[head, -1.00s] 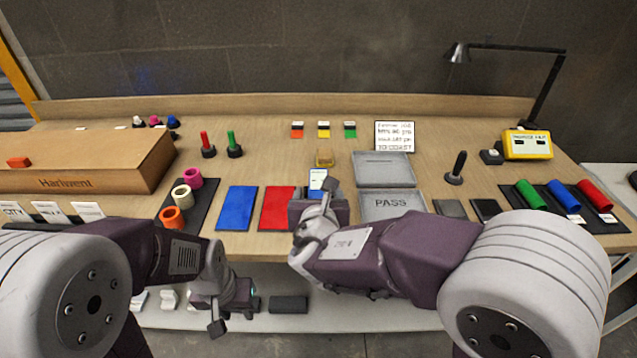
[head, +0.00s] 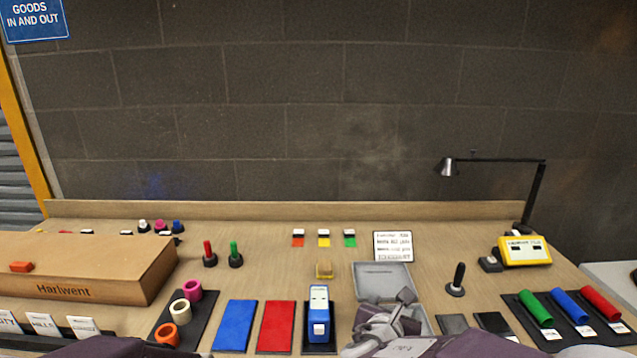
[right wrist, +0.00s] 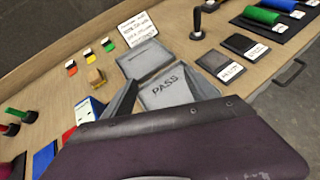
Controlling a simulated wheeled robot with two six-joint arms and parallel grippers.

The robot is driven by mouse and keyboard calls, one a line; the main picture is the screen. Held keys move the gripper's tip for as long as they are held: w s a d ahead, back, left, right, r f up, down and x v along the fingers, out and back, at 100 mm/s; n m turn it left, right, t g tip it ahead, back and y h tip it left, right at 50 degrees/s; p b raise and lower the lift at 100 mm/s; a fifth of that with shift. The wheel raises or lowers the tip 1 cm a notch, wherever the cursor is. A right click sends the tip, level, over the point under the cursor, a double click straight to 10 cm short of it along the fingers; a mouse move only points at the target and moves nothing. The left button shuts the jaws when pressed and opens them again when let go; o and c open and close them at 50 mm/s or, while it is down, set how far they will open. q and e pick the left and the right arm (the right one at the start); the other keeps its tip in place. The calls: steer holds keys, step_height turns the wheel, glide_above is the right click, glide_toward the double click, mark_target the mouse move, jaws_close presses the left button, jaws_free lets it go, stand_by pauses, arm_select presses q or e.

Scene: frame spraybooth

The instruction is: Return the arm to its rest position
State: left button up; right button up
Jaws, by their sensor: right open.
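My right gripper (head: 397,308) is open and empty, low in the head view, in front of the grey PASS tray (head: 424,322) and hiding much of it. Its purple housing also fills the bottom of the right wrist view, one dark finger (right wrist: 122,99) pointing up beside the tray (right wrist: 172,92). A blue and white device (head: 319,312) stands on a dark pad, apart from the gripper on its left. Of my left arm only a purple edge shows at the bottom left; its gripper is out of view.
The tray's grey lid (head: 382,276) stands open behind it. A black-handled tool (head: 457,281) stands to the right, with colored rolls (head: 569,306) beyond. Blue (head: 234,325) and red (head: 276,326) mats lie left, near a brown box (head: 85,268). A lamp (head: 497,166) rises back right.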

steer(key=s+d+f+m+g+h+p, duration=0.1)
steer(key=s+d+f+m+g+p, duration=0.3)
steer(key=s+d+m+g, duration=0.5)
arm_select(q)
step_height(320, 180, up, 6)
steer(key=shift+r+p, duration=0.25)
steer(key=shift+p, duration=0.05)
arm_select(e)
steer(key=s+a+f+m+y, duration=0.2)
steer(key=s+a+m+y, duration=0.1)
steer(key=m, duration=0.8)
steer(key=s+a+f+m+g+y, duration=0.1)
steer(key=s+a+f+m+y, duration=0.2)
steer(key=m, duration=0.7)
steer(key=shift+s+a+m, duration=0.4)
steer(key=shift+s+a, duration=0.1)
steer(key=shift+s, duration=0.75)
